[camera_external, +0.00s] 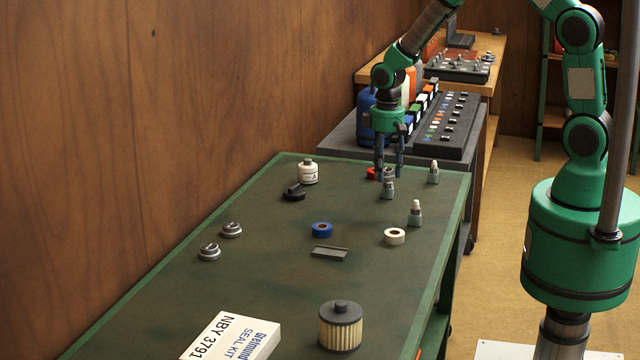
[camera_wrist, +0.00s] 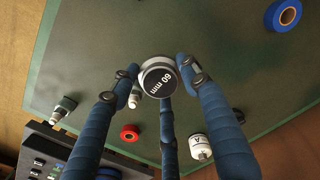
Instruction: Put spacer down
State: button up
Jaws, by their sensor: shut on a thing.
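The spacer is a short grey cylinder marked "60 mm" (camera_wrist: 159,79) in the wrist view, its round end face towards the camera. My gripper (camera_wrist: 161,82) has its blue fingers closed around it. In the external view my gripper (camera_external: 389,174) points straight down over the far end of the green table (camera_external: 270,275). There the spacer is small and partly hidden between the fingers. I cannot tell whether its underside touches the table.
Other fittings (camera_external: 433,173) stand to the right.

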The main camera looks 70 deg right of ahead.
jog(key=w+a+f+p, duration=0.1)
jog(key=w+a+p, duration=0.1)
jog(key=w+a, duration=0.2)
jog(key=w+a+f+p, duration=0.2)
jog(key=w+a, duration=0.2)
jog(key=w, duration=0.5)
jog(key=w+a+f+p, duration=0.1)
jog(key=w+a+p, duration=0.1)
jog(key=w+a, duration=0.2)
jog(key=shift+w+a+f, duration=0.1)
jog(key=shift+w, duration=0.6)
jog(key=shift+w+a+f, duration=0.1)
jog(key=shift+w, duration=0.6)
jog(key=shift+w+a+f+p, duration=0.3)
jog(key=shift+w+a, duration=0.1)
jog(key=shift+a, duration=0.1)
jog(key=shift+w, duration=0.1)
send_over(253, 212)
jog(key=shift+s+f, duration=0.3)
jog(key=shift+f, duration=0.35)
jog(key=shift+w, duration=0.15)
jog(key=shift+w, duration=0.2)
jog(key=shift+f+b, duration=0.3)
jog(key=shift+f, duration=1.45)
jog(key=shift+f, duration=0.2)
